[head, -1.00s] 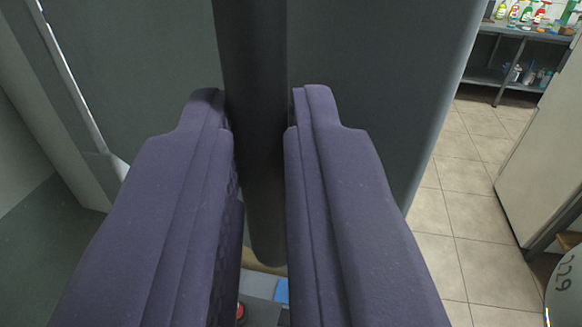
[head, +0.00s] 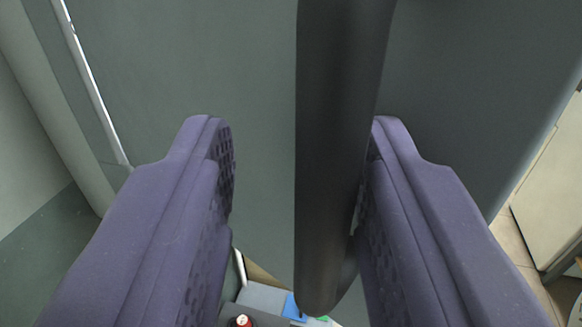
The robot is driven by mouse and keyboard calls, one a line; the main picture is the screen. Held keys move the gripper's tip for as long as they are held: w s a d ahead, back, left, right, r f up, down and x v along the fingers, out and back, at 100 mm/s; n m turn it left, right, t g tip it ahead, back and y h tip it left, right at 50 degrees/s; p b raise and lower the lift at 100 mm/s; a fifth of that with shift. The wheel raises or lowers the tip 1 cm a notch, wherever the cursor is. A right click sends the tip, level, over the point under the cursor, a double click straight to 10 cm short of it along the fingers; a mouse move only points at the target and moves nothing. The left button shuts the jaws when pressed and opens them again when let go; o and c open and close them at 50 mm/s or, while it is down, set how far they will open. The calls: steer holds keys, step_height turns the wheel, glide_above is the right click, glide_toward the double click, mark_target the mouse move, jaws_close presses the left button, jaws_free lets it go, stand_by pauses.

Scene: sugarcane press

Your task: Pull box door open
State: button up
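The grey-green box door (head: 265,90) fills the middle of the head view, with a bright narrow line (head: 92,85) along its left side. A dark vertical handle bar (head: 340,130) stands in front of the door. My gripper (head: 300,150) has two purple fingers spread apart, with the bar between them. The bar is close to the right finger and overlaps its inner edge; I cannot tell whether they touch. A clear gap separates the bar from the left finger. The lower end of the bar is rounded and shows between the fingers.
Below the door are a red-capped item (head: 242,321) and a blue item (head: 293,306) on a grey surface. A pale cabinet panel (head: 553,200) stands at the right over a tiled floor (head: 512,238). A pale wall or frame is at the far left.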

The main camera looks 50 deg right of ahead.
steer(key=shift+a+f, duration=0.1)
steer(key=v, duration=0.7)
steer(key=shift+s+a, duration=0.25)
